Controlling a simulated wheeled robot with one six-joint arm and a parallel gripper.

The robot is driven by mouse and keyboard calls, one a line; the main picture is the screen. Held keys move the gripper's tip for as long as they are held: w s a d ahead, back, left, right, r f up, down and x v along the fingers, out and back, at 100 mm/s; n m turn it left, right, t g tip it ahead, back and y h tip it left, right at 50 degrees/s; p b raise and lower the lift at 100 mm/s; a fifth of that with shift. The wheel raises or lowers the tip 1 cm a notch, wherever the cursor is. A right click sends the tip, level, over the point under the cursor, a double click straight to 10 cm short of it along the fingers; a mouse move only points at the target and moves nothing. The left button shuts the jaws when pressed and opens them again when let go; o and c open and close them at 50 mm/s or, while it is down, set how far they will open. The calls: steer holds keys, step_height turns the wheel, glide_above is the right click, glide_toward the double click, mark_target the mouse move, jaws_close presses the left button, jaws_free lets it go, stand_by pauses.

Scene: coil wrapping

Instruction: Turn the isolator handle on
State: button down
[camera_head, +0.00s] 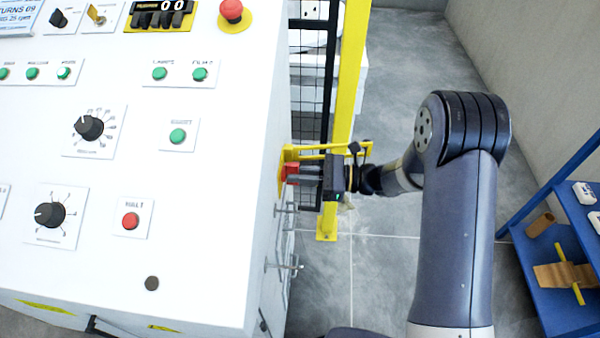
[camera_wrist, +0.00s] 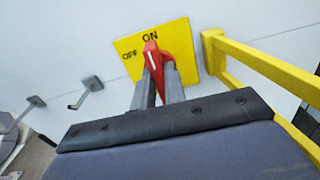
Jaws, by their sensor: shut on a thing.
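The isolator handle (camera_wrist: 153,60) is red with a white line and sits on a yellow plate (camera_wrist: 128,44) marked ON and OFF. In the wrist view its tip points up, close to the word ON, leaning slightly left. My gripper (camera_wrist: 160,80) is shut on the handle, with one grey finger on each side. In the head view the red handle (camera_head: 291,170) shows at the right side of the white cabinet, and my gripper (camera_head: 312,175) reaches it from the right.
A yellow guard bar (camera_wrist: 262,65) stands out from the cabinet just right of the plate. Metal latches (camera_wrist: 90,86) stick out on the left. A yellow post (camera_head: 349,80) and black mesh stand behind my gripper. A blue shelf (camera_head: 570,240) is at the far right.

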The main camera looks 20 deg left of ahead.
steer(key=c, duration=1.5)
jaws_free()
steer(key=shift+o, duration=0.2)
steer(key=b+v, duration=0.1)
steer(key=v, duration=1)
steer(key=shift+s+a, duration=0.1)
steer(key=shift+a, duration=0.05)
steer(key=x, duration=1)
steer(key=shift+a+p, duration=0.35)
steer(key=shift+p, duration=0.05)
